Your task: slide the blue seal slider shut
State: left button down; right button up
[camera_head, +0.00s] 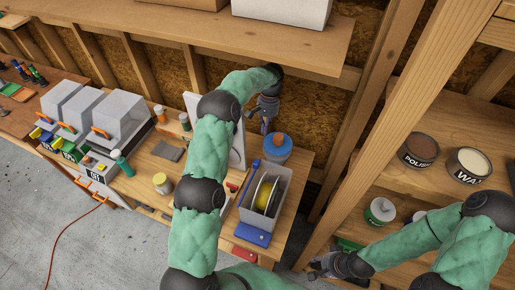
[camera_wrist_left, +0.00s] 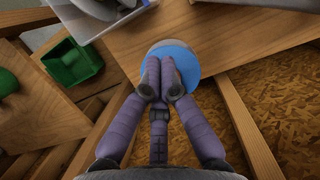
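A round canister with a blue top and a small orange part (camera_head: 278,146) stands at the back of the bench. A clear bin of spools (camera_head: 284,192) stands in front of it, with a flat blue piece (camera_head: 252,235) at its near end. I cannot tell which blue part is the seal slider. My left gripper (camera_head: 266,127) is above and just behind the canister, pointing down. In the left wrist view its fingers come together in front of the blue disc (camera_wrist_left: 187,57), with nothing visible between them. My right gripper (camera_head: 316,268) is low beside the shelf; its fingers are unclear.
A white panel (camera_head: 238,150) stands left of the canister behind my left arm. Right shelves hold tins, including a polish tin (camera_head: 419,150). A wooden shelf (camera_head: 235,35) overhangs the bench.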

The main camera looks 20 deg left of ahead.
pick_arm(q)
jog(key=s+f+p, duration=0.3)
jog(key=s+f, duration=0.3)
jog(key=f, duration=0.2)
jog(key=shift+f, duration=0.2)
jog(key=shift+s+d, duration=0.1)
dwell(0.3)
jog(key=s+d+b, duration=0.1)
jog(key=s+b, duration=0.1)
jog(key=s, duration=1.4)
jog(key=shift+s, duration=0.35)
jog(key=v, duration=1.2)
